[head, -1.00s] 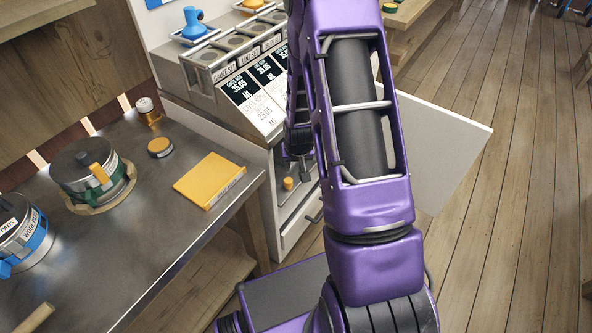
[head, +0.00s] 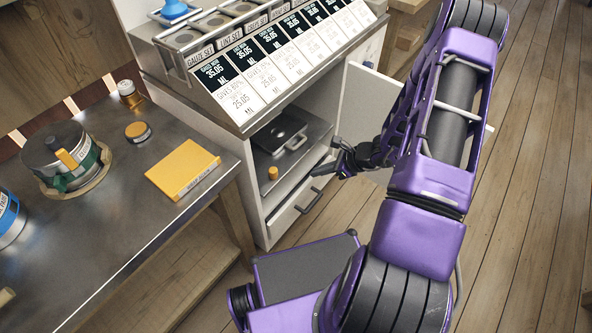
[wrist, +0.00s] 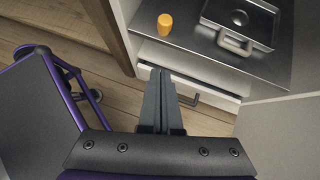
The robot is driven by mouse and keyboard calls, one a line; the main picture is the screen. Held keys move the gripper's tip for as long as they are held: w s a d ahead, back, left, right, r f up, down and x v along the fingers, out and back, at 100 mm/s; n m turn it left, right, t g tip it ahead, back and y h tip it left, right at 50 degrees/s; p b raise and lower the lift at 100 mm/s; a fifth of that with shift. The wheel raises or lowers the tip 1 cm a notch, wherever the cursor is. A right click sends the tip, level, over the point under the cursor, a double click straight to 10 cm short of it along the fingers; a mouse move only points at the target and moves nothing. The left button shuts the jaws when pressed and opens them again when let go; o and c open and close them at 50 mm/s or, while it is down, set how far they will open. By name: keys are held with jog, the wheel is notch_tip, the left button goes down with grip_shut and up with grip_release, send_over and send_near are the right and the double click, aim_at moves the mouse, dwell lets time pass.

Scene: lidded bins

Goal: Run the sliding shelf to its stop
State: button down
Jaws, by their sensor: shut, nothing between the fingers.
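The sliding shelf (head: 288,174) is a grey metal plate inside the open cabinet under the label counter. It bears a dark square pan-like piece with a loop handle (head: 280,137) and a small orange cylinder (head: 273,173). In the wrist view the shelf (wrist: 190,57) lies beyond my fingertips, with the orange cylinder (wrist: 165,25) at its left and the handled piece (wrist: 240,22) at its right. My gripper (head: 338,159) is shut and empty, in front of the cabinet and apart from the shelf. In the wrist view its fingers (wrist: 160,72) point towards the drawer front below the shelf.
A white drawer with a dark handle (head: 311,200) is below the shelf. The open white cabinet door (head: 362,105) stands to the right, behind my arm. A steel table (head: 120,215) with a yellow box (head: 183,169) is at left. Wooden floor (head: 530,220) is clear at right.

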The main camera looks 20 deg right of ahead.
jog(key=b, duration=0.2)
send_near(277, 175)
jog(key=shift+d+x, duration=0.2)
jog(key=shift+x, duration=2.9)
jog(key=shift+f, duration=0.2)
